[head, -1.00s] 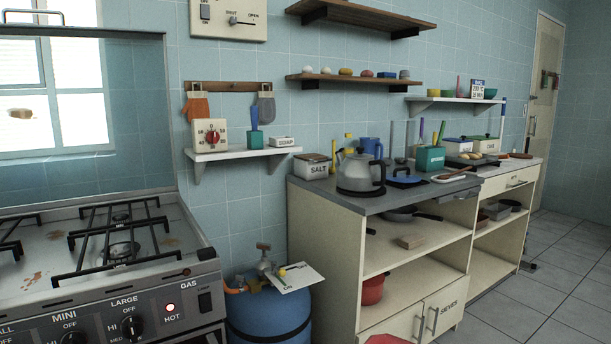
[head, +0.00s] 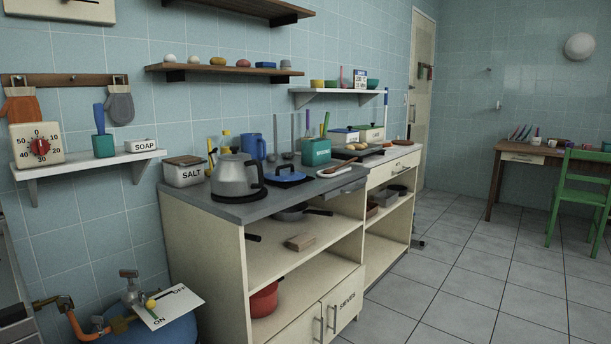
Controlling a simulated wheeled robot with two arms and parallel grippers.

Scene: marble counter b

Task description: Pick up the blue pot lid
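The blue pot lid (head: 284,178) lies on the grey countertop in the head view, right of the grey kettle (head: 236,178). It is a flat blue disc with a dark knob on top. A dark rim shows around it; I cannot tell what it rests on. The kettle stands close to its left side. Neither of my grippers is in view.
A salt box (head: 184,171), a blue jug (head: 253,147) and a teal utensil box (head: 316,151) stand around the lid. A white spoon rest (head: 342,171) lies to its right.

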